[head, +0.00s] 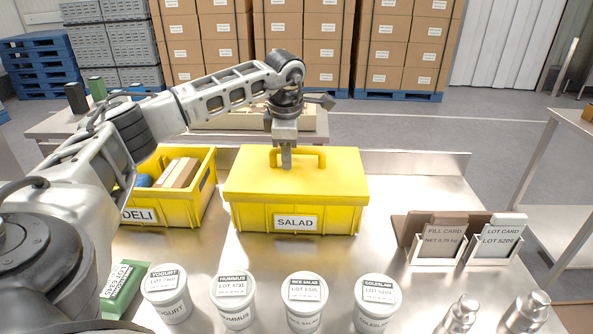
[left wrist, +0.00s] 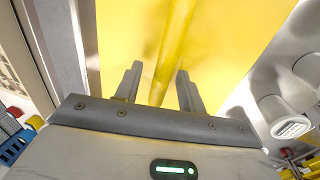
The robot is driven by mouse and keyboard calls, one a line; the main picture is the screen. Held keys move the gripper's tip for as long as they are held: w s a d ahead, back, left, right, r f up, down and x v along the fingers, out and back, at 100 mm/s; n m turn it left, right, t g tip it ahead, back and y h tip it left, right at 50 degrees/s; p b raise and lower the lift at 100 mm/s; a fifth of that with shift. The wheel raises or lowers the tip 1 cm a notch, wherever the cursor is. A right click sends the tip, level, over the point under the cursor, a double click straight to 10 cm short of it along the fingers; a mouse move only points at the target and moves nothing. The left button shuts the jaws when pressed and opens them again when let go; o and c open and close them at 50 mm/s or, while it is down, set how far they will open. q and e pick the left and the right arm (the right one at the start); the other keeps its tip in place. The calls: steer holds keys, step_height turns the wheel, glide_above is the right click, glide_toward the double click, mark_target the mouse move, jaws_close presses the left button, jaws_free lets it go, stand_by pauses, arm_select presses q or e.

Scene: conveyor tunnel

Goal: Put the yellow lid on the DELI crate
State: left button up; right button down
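The yellow lid (head: 335,178) sits flat on the SALAD crate (head: 258,215) in the middle of the steel table. It has a raised bar handle, which also shows in the left wrist view (left wrist: 176,40). The yellow DELI crate (head: 190,208) stands to its left, uncovered, with tan boxes and a blue item inside; my left arm hides part of it. My left gripper (head: 286,163) points down at the lid's handle. In the left wrist view, its two fingers (left wrist: 159,88) are apart on either side of the handle bar, with gaps showing. My right gripper is not in view.
Several white tubs stand along the front, including yogurt (head: 166,294) and hummus (head: 234,302). A green box (head: 122,287) lies at front left. Card holders (head: 465,240) stand at the right, with metal shakers (head: 462,313) in front. Table right of the SALAD crate is clear.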

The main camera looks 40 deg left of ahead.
arm_select(q)
jaws_close()
steer(key=shift+r, duration=0.15)
steer(key=shift+r+p, duration=1.4)
steer(key=shift+p, duration=0.2)
steer(key=shift+r, duration=0.75)
